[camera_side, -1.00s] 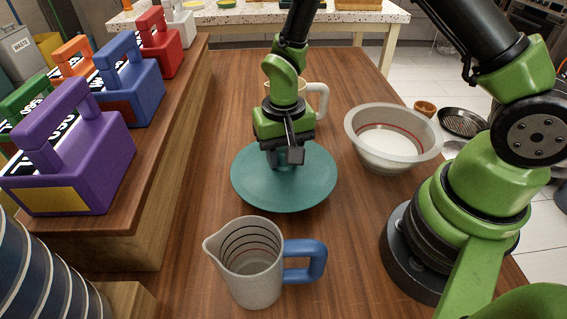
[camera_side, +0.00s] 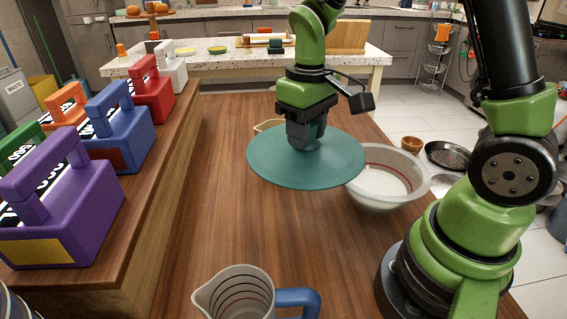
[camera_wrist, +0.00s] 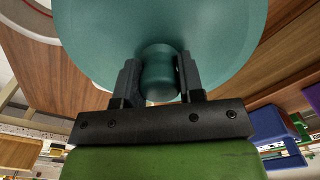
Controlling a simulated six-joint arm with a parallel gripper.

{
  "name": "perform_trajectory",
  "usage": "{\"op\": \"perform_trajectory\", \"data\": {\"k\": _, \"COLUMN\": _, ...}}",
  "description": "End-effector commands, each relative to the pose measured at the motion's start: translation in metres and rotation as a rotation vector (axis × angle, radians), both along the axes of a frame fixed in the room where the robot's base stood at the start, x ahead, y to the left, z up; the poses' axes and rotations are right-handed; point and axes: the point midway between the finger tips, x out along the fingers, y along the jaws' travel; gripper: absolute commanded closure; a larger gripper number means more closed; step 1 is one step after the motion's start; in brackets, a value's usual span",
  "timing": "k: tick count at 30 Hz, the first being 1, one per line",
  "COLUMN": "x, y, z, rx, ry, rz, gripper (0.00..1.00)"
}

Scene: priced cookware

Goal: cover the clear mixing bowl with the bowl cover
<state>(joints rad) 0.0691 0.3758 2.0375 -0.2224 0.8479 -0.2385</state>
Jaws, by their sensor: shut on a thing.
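The bowl cover (camera_side: 290,165) is a round teal disc with a knob on top. My gripper (camera_side: 305,138) is shut on that knob and holds the cover in the air, roughly level. In the wrist view the knob (camera_wrist: 158,72) sits between the two fingers (camera_wrist: 160,80). The clear mixing bowl (camera_side: 385,195) stands on the table to the right of the cover, with a red line around its inside. The cover's right edge overlaps the bowl's left rim in the side view. A corner of the bowl (camera_wrist: 35,15) also shows at the wrist view's upper left.
A measuring jug with a blue handle (camera_side: 240,295) stands at the front. A pale vessel (camera_side: 266,125) is mostly hidden behind the cover. Colored handled boxes (camera_side: 65,205) line a raised shelf at left. The table's left-middle (camera_side: 205,190) is clear.

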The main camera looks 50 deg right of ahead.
Motion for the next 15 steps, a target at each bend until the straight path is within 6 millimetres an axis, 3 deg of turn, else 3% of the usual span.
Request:
{"op": "perform_trajectory", "data": {"k": 9, "x": -0.045, "y": -0.099, "z": -0.003, "rx": 0.002, "ry": 0.001, "rz": -0.338, "gripper": 1.00}}
{"op": "perform_trajectory", "data": {"k": 15, "x": -0.080, "y": -0.137, "z": -0.004, "rx": 0.002, "ry": 0.001, "rz": -0.501, "gripper": 1.00}}
